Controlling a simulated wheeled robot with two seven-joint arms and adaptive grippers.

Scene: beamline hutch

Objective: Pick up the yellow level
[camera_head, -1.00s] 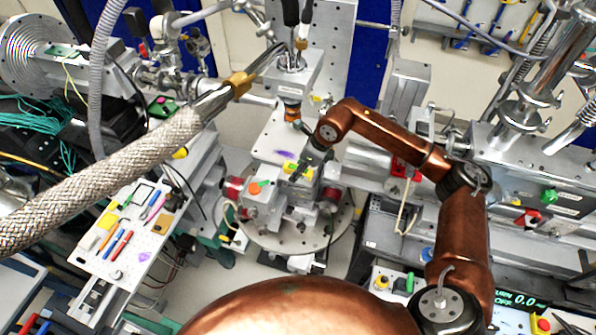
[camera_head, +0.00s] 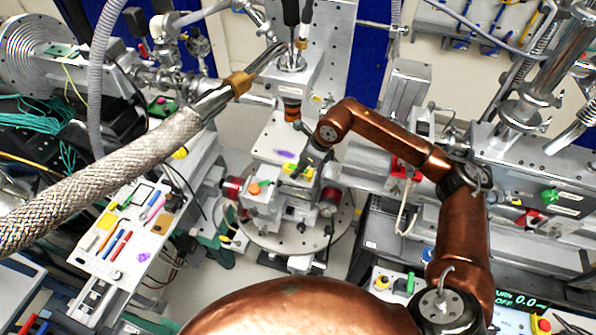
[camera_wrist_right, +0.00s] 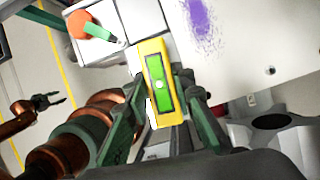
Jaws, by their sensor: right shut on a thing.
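The yellow level (camera_head: 289,168) lies at the front edge of the pale plate of the central stage in the head view. In the right wrist view the level (camera_wrist_right: 151,47) is a yellow bar with a green window. My right gripper (camera_head: 299,172) reaches it from the right. In the wrist view the dark fingers of the right gripper (camera_wrist_right: 164,98) stand on both sides of the level and are shut on it. I cannot tell whether it touches the plate. A small dark gripper on a copper arm, seemingly my left gripper (camera_wrist_right: 47,102), shows far left in the wrist view; its jaws are too small to read.
The plate (camera_wrist_right: 255,35) has a purple smear. An orange knob with a green handle (camera_wrist_right: 88,28) is close to the level. A tool tray (camera_head: 125,232) with pens stands at left. A braided hose (camera_head: 120,165) crosses the upper left. A red-and-grey fixture (camera_head: 405,170) stands right of the stage.

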